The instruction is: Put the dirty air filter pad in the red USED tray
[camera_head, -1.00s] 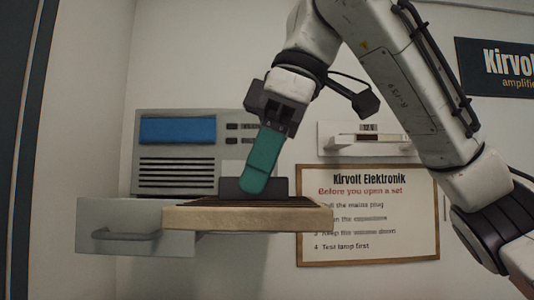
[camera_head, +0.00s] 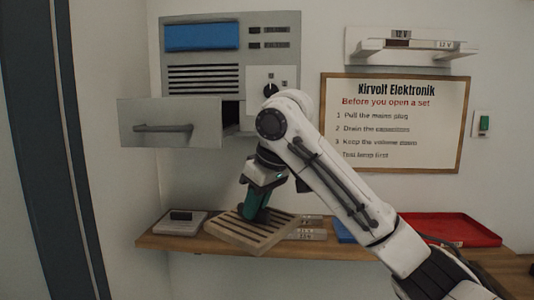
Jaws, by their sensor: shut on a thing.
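The dirty air filter pad (camera_head: 232,234) is a tan-framed panel with dark brown slats. It is tilted in front of the wooden shelf, left of centre; I cannot tell whether it touches the shelf. My gripper (camera_head: 254,212), with teal fingers, points down at the pad's top and is shut on it. The fingers hide the place of the grip. The red tray (camera_head: 468,239) lies on the right part of the shelf, well to the right of the pad. My arm hides its left end, and any USED lettering is not readable.
A grey pad with a dark tab (camera_head: 166,224) lies at the shelf's left end. Small labelled items (camera_head: 306,234) and a blue object (camera_head: 345,231) lie between pad and red tray. Above, a grey cabinet (camera_head: 283,50) has its drawer (camera_head: 170,139) pulled out.

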